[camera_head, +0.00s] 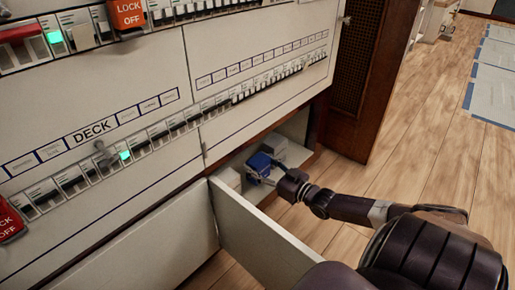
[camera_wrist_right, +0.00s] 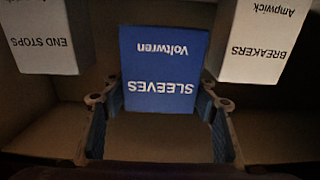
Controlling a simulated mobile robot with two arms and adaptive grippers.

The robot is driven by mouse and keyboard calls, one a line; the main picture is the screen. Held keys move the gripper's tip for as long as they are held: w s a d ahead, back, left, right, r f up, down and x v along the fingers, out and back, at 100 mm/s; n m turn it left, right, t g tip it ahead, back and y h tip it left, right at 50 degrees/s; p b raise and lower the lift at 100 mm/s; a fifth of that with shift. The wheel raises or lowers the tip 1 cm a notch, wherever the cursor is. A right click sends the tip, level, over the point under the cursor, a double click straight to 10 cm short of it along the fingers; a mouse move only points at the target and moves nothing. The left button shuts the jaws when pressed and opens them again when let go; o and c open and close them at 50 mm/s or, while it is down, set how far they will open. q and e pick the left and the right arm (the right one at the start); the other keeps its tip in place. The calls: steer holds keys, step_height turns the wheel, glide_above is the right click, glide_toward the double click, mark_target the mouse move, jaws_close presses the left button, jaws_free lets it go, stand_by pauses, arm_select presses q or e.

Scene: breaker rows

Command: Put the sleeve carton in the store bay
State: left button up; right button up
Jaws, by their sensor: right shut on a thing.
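The blue sleeve carton (camera_head: 259,161) is in the low open bay (camera_head: 297,133) of the cabinet. In the right wrist view, the carton (camera_wrist_right: 163,62) reads SLEEVES and Voltwren, upside down in the picture. My right gripper (camera_head: 264,176) reaches into the bay and is shut on the carton. Its two fingers (camera_wrist_right: 160,92) stand on either side of the carton in the wrist view. The carton's underside is hidden, so I cannot tell if it rests on the bay floor. My left gripper is not in view.
An END STOPS carton (camera_wrist_right: 48,35) and a BREAKERS carton (camera_wrist_right: 255,40) stand either side of the blue one. An open door panel (camera_head: 262,235) juts out left of my right arm. Breaker rows (camera_head: 170,128) sit above.

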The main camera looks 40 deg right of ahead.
steer(key=shift+f+b, duration=1.7)
steer(key=shift+f, duration=0.6)
steer(key=shift+f, duration=0.2)
steer(key=o, duration=1.2)
steer(key=shift+r, duration=0.25)
steer(key=s+p, duration=0.2)
steer(key=s, duration=0.2)
steer(key=s+p, duration=0.2)
steer(key=s, duration=0.2)
steer(key=s+d+p, duration=0.1)
steer(key=s+p, duration=0.2)
steer(key=s, duration=0.1)
steer(key=shift+f, duration=0.1)
